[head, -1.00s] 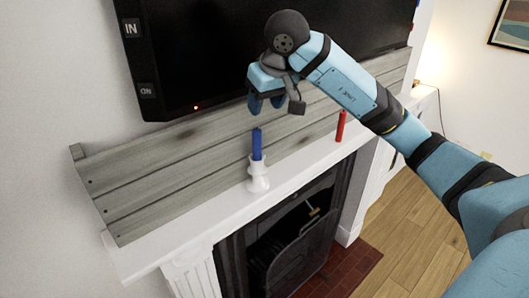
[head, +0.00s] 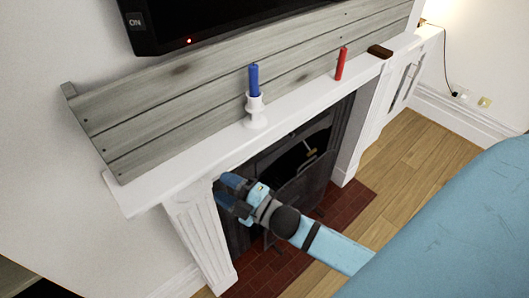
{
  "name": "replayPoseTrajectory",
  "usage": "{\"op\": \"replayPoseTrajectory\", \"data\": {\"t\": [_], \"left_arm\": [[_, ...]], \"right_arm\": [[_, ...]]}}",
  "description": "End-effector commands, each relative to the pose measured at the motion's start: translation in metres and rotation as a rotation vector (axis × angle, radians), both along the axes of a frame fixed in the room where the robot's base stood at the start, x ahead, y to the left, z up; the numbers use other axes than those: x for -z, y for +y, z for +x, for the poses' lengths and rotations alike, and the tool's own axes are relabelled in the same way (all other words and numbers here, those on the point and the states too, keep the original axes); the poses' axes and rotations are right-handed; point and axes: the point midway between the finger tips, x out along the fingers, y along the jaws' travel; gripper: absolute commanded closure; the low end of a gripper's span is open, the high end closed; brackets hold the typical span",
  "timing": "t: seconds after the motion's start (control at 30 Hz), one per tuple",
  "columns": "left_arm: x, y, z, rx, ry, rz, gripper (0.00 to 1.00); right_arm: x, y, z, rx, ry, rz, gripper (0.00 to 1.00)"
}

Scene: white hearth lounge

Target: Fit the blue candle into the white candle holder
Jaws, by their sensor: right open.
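The blue candle (head: 253,80) stands upright in the top of the white candle holder (head: 254,112) on the mantel, in the head view. The holder stands upright on the white mantel shelf (head: 190,165), left of its middle. My right gripper (head: 224,190) is open and empty, below the mantel edge and in front of the fireplace. It is apart from the candle and the holder. My left gripper does not show.
A red candle (head: 341,64) stands on the mantel to the right, with a dark brown block (head: 380,51) beyond it. Grey boards (head: 200,105) back the shelf below a television (head: 210,20). The fireplace (head: 290,150) is under the mantel.

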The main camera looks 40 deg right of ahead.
Motion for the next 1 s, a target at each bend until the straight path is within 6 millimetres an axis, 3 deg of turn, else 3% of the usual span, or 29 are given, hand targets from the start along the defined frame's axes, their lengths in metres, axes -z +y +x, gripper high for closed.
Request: {"op": "replayPoseTrajectory", "data": {"t": [0.03,0.1,0.2,0.3,0.47,1.0], "left_arm": [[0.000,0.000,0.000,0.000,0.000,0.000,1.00],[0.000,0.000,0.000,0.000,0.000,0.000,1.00],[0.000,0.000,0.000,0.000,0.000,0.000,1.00],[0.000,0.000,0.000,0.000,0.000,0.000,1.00],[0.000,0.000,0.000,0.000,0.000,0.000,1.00],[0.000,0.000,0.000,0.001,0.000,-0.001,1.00]], "right_arm": [[0.041,-0.005,-0.022,0.062,0.216,0.164,0.50],[0.090,-0.010,-0.053,0.152,0.486,0.384,0.50],[0.140,-0.011,-0.095,0.262,0.763,0.614,0.50],[0.167,-0.009,-0.125,0.338,0.925,0.754,0.50],[0.180,-0.007,-0.142,0.381,1.011,0.831,0.50],[0.180,-0.007,-0.141,0.379,1.008,0.827,0.50]]}}
